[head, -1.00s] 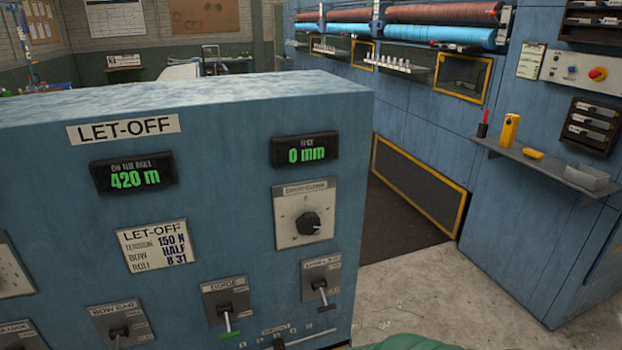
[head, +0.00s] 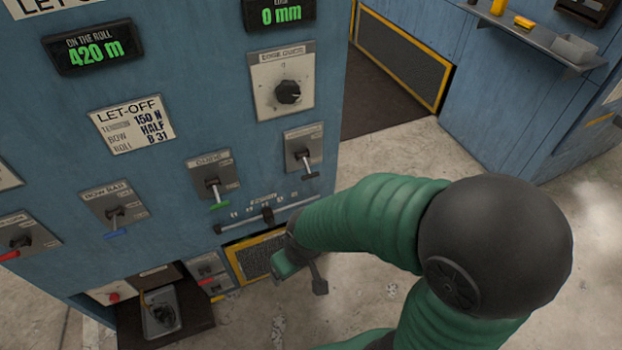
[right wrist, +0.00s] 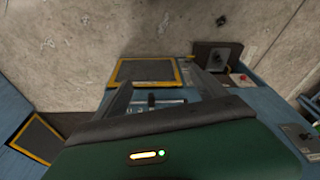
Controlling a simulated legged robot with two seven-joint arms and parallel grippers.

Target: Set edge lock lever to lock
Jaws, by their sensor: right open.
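The edge lock lever (head: 304,160) appears to be the one on the small grey plate below the edge guide knob (head: 288,92), on the blue let-off cabinet. Its label is too small to read surely. Its handle points down, with a dark grip at the end. My right gripper (head: 302,276) is below and apart from this lever, in front of the cabinet's lower part, partly hidden by its own wrist. In the right wrist view the two fingers (right wrist: 160,82) stand apart with nothing held between them. My left gripper is not in view.
A green-tipped lever (head: 214,190) and a blue-tipped lever (head: 116,220) sit to the left. A horizontal slider bar (head: 267,215) runs just above my gripper. A yellow-framed mesh panel (head: 252,258) is low down. Bare concrete floor (head: 400,160) lies right of the cabinet.

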